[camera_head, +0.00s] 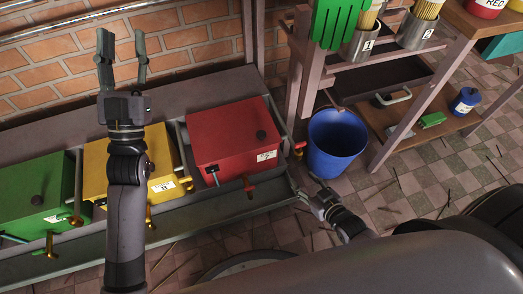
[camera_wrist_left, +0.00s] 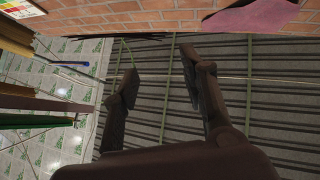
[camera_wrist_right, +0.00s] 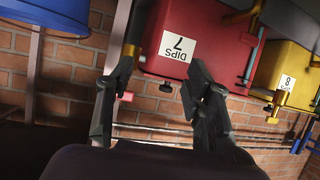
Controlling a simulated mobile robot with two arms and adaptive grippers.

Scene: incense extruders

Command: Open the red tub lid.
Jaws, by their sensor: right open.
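The red tub (camera_head: 225,140) stands between the yellow tub and the blue bucket in the head view, with its lid down. The red tub (camera_wrist_right: 205,35) appears upside down in the right wrist view, with a white label (camera_wrist_right: 178,48) reading "7 DIPS". My right gripper (camera_head: 314,193) is open and empty, low to the right of the tub's front. My left gripper (camera_head: 122,42) is open and empty, raised above and behind the yellow tub.
The yellow tub (camera_head: 112,164) and green tub (camera_head: 38,194) stand left of the red one in the trough (camera_head: 170,233). Brass taps stick out in front. The blue bucket (camera_head: 337,143) stands close to my right gripper. A wooden shelf stand (camera_head: 440,95) is at the right.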

